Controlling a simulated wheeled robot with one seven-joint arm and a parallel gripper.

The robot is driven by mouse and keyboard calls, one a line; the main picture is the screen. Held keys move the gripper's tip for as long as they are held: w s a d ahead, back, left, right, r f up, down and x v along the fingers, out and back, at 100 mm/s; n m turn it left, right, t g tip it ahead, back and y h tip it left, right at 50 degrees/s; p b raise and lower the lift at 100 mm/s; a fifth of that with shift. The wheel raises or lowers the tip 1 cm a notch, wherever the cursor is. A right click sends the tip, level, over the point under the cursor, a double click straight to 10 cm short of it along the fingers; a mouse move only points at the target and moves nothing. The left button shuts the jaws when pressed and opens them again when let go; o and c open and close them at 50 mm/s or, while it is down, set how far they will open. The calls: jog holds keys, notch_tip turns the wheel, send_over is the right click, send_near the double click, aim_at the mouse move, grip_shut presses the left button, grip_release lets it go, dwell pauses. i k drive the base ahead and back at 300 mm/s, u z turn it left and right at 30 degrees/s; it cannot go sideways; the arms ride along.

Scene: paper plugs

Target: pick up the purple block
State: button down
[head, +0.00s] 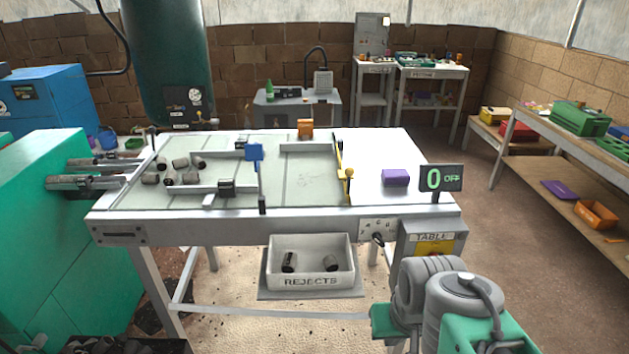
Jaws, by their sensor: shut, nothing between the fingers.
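The purple block (396,177) lies on the white right part of the worktable (384,146), in the head view. It sits between the yellow upright piece and the small "0 OFF" display. Nothing covers it. My gripper is not in view.
The "0 OFF" display (440,179) stands close right of the block. Grey plugs (180,163) lie at left. A rejects bin (311,264) hangs in front. White surface behind the block is clear.

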aim_at(389, 177)
jog(key=z, duration=1.75)
jog(key=i, duration=1.9)
jog(key=u, duration=3.65)
jog(key=i, duration=0.5)
jog(key=z, duration=0.1)
